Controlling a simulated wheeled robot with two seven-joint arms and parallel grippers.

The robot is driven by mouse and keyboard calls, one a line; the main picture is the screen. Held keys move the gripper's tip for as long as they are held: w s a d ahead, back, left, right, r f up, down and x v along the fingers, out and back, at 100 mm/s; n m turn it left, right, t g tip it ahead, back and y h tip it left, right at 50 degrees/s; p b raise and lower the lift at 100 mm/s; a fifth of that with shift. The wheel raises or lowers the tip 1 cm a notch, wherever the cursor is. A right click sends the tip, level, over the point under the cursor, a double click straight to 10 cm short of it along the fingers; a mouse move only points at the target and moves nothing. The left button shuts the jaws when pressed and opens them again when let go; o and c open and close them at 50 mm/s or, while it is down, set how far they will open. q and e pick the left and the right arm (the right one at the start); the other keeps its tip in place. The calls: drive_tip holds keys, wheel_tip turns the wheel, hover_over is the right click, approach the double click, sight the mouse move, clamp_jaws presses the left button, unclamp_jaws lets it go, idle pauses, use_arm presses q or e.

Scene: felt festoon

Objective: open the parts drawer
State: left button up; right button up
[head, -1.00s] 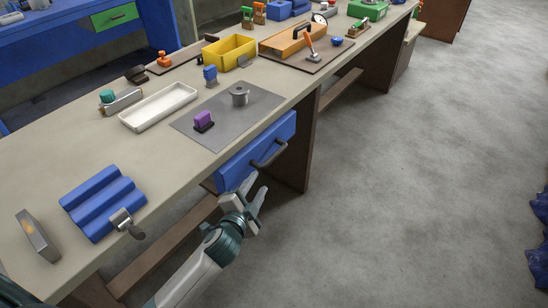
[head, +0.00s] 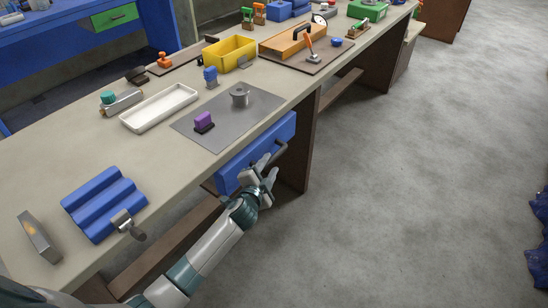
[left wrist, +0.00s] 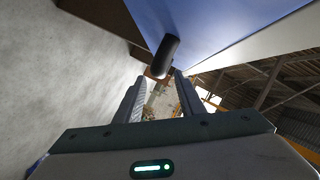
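The parts drawer (head: 235,167) has a blue front under the bench edge, and it looks shut. Its dark bar handle (head: 282,151) is on the right part of the front. My left gripper (head: 268,170) is at the drawer front, close to the handle, and partly covers the handle's lower end. In the left wrist view the two fingers of my left gripper (left wrist: 160,98) stand apart with nothing between them. My right gripper is not in view.
The bench top (head: 90,155) above the drawer holds a grey mat (head: 205,140), a white tray (head: 150,112), a blue stepped block (head: 95,205) and a yellow bin (head: 215,58). A brown bench leg (head: 300,160) stands right of the drawer.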

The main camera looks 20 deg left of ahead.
sight(272, 161)
use_arm(q)
drive_tip(key=shift+x, duration=2.85)
clamp_jaws()
